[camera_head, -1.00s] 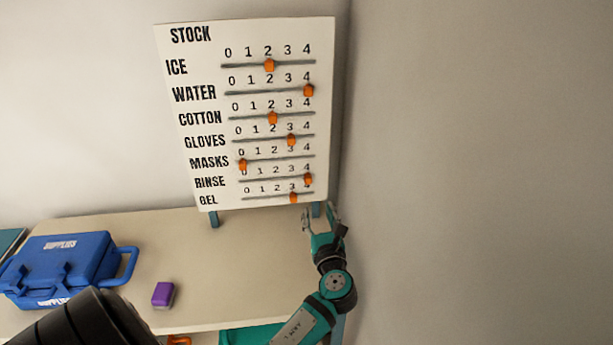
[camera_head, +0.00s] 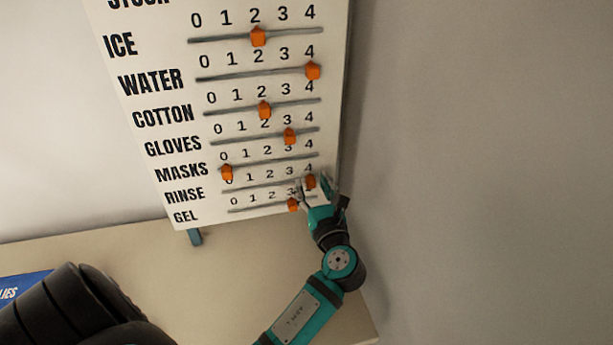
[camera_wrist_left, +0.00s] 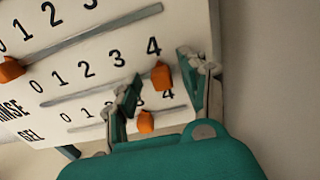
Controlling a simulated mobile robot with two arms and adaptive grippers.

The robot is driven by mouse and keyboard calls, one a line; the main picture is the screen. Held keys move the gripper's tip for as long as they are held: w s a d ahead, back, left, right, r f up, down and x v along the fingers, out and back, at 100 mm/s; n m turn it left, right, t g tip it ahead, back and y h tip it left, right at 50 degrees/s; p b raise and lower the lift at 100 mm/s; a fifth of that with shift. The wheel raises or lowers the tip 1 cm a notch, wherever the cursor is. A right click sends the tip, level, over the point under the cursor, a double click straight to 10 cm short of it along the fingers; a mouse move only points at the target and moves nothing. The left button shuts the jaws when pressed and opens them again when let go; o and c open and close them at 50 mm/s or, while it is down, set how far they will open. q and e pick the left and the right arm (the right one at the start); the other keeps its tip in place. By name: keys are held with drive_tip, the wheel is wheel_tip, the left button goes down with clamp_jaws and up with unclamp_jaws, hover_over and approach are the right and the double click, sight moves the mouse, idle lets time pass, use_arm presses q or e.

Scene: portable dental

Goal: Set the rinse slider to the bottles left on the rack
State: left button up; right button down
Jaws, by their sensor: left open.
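The stock board (camera_head: 150,140) stands on the table with several labelled sliders. The rinse slider's orange knob (camera_head: 310,181) sits at 4, the right end of its track. My left gripper (camera_head: 315,187) is open at the board's lower right, around or just in front of this knob. In the left wrist view the rinse knob (camera_wrist_left: 161,75) shows between the two spread fingers of the left gripper (camera_wrist_left: 164,85); contact cannot be told. The gel knob (camera_wrist_left: 146,121) sits at 3, just below and close to the fingers. No rack or bottles are in view. My right gripper is not in view.
The masks knob (camera_head: 227,172) sits at 0, the gloves knob (camera_head: 290,136) at 3. The table (camera_head: 220,270) is bare below the board. A blue case (camera_head: 22,290) shows at the left edge. A grey wall (camera_head: 480,150) is close on the right.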

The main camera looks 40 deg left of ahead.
use_arm(q)
drive_tip(key=shift+w+a, duration=0.1)
drive_tip(key=shift+w, duration=0.05)
drive_tip(key=shift+r, duration=0.1)
clamp_jaws()
idle(0.4)
